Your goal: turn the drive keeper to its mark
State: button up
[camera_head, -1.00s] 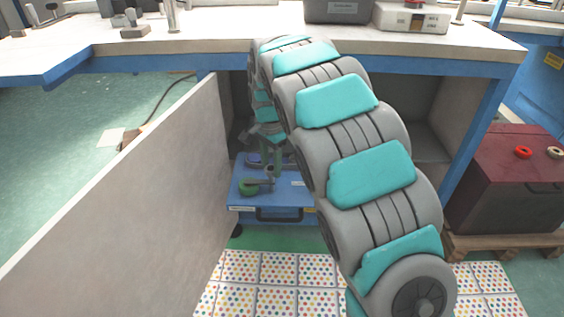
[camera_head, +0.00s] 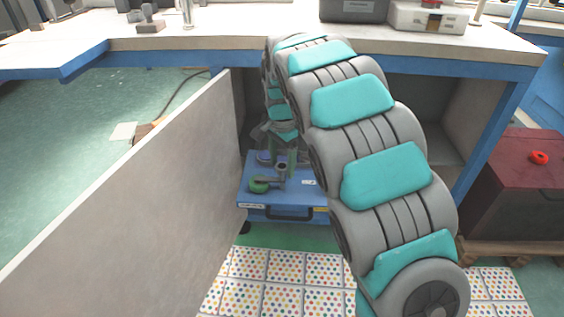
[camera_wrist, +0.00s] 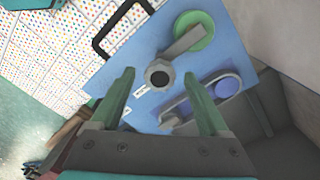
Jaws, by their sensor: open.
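The blue unit (camera_head: 250,200) sits inside the open cabinet, with a black handle on its front; it also shows in the wrist view (camera_wrist: 118,72). On its top, a grey lever (camera_wrist: 183,43) runs from a round grey hub (camera_wrist: 159,73) with a dark centre to a green round knob (camera_wrist: 194,31). A blue round knob (camera_wrist: 227,86) lies beside it at a looped grey part. I cannot tell which part is the drive keeper, and no mark is clear. My gripper (camera_wrist: 159,72) is open and empty, its green fingers apart on either side of the hub in the wrist view.
Small white labels (camera_wrist: 140,91) are near the hub. A grey panel (camera_head: 130,190) stands left of the blue unit. The workbench top (camera_head: 230,42) is above. A dark red box (camera_head: 515,190) stands at the right on a pallet. The dotted floor mat (camera_head: 270,280) is clear.

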notch_tip(320, 180, up, 8)
jog(key=shift+f, duration=0.15)
dwell(0.4)
jog(key=shift+s+d, duration=0.3)
jog(key=shift+d, duration=0.05)
jog(key=s+d+r+n, duration=0.1)
jog(key=s+d+n, duration=0.1)
jog(key=s+d, duration=0.55)
jog(key=s+d+r+n, duration=0.15)
jog(key=s+d, duration=0.25)
jog(key=s, duration=0.7)
jog(key=s+d+f+n+g, duration=0.1)
jog(key=s+f+n, duration=0.2)
jog(key=s, duration=0.8)
jog(key=s+d+f+n, duration=0.2)
jog(key=s+f+n, duration=0.1)
jog(key=s, duration=0.8)
jog(key=shift+d+f+g, duration=0.25)
jog(key=shift+f+g, duration=0.15)
jog(key=shift+f, duration=0.1)
